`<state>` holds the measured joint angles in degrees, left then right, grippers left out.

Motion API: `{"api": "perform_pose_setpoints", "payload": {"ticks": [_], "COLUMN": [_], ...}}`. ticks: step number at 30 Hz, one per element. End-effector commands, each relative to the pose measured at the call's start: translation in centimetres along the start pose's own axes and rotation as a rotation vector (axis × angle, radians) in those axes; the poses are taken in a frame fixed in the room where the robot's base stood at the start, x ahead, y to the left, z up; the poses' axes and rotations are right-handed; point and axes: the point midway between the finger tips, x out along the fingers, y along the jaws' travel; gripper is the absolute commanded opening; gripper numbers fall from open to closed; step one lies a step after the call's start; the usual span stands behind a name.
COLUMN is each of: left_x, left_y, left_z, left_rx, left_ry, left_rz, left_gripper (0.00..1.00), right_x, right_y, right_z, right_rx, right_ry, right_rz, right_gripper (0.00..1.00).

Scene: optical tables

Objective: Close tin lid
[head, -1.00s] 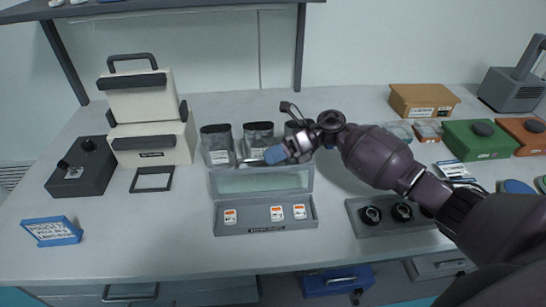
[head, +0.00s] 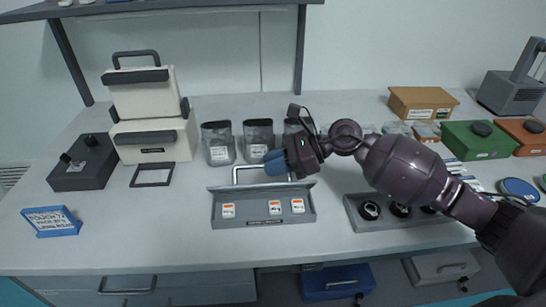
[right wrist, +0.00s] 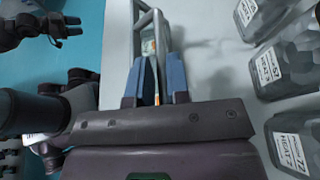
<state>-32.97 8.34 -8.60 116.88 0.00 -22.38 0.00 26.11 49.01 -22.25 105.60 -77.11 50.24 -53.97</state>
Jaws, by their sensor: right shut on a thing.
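The grey tin (head: 225,222) stands on the table with several small white-and-orange items in its tray. Its lid (head: 225,189) is hinged at the back and still raised, seen nearly edge-on above the tray. A pale loop handle (head: 235,174) rises behind the lid edge. My right gripper (head: 276,163) is at the lid's upper part, with its blue fingertips covering the middle of the handle. In the right wrist view, the blue fingers (right wrist: 156,80) are closed about the grey handle (right wrist: 157,24).
Clear jars (head: 218,143) stand close behind the tin. A grey holder (head: 358,217) with black round items lies to its right. A black frame (head: 152,174) and white boxes (head: 155,139) are to the left.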

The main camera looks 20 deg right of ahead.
Motion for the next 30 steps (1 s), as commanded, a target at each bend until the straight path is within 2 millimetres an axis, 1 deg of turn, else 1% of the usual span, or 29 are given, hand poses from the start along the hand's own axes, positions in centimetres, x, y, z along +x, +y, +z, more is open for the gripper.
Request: {"api": "perform_pose_setpoints", "payload": {"ticks": [1,8,15,18,24,30], "left_x": [0.1,0.3,0.6,0.8,1.4,1.6], "left_y": [0.0,0.1,0.2,0.3,0.5,0.5], "left_z": [0.4,1.2,2.0,2.1,1.7,1.9], "left_rx": [0.001,0.002,0.002,0.003,0.006,0.008], "left_ry": [-0.006,-0.019,-0.032,-0.034,-0.021,-0.024], "left_rz": [0.0,0.002,0.004,0.005,0.01,0.012], "left_gripper": [0.43,0.43,0.43,0.43,0.43,0.43], "right_x": [0.2,0.4,0.8,0.9,1.3,1.5], "right_y": [0.6,2.5,4.3,4.9,5.9,6.4], "right_z": [-1.0,-1.6,-2.5,-3.0,-3.8,-4.5], "right_rx": [-0.033,-0.234,-0.445,-0.529,-0.685,-0.79], "right_ry": [0.011,0.009,0.007,0.006,0.005,0.004], "right_rz": [-0.012,-0.094,-0.18,-0.215,-0.279,-0.323], "right_gripper": [0.0,0.0,0.0,0.0,0.0,0.0]}}
